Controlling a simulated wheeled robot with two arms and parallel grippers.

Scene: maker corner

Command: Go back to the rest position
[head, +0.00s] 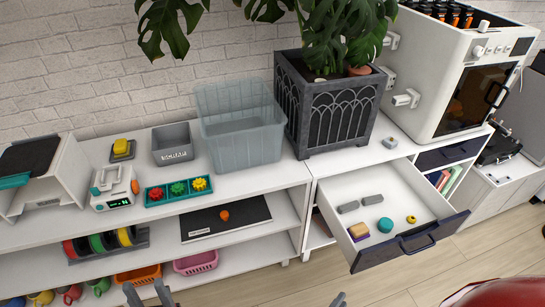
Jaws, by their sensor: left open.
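My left gripper (147,292) shows at the bottom edge, left of centre. Its two grey fingertips stand apart with nothing between them, in front of the lower shelf. A small grey tip, which looks like part of my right gripper (339,300), just shows at the bottom edge right of centre. The rest of it is out of the frame, so I cannot tell how its jaws stand.
A drawer (437,202) stands pulled out at the right, holding several small items. The white shelf unit (264,178) carries a clear bin (240,130), a planter (335,115) and a tray of gears (157,193). A red object (500,294) is at bottom right. Wooden floor (310,285) shows in front.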

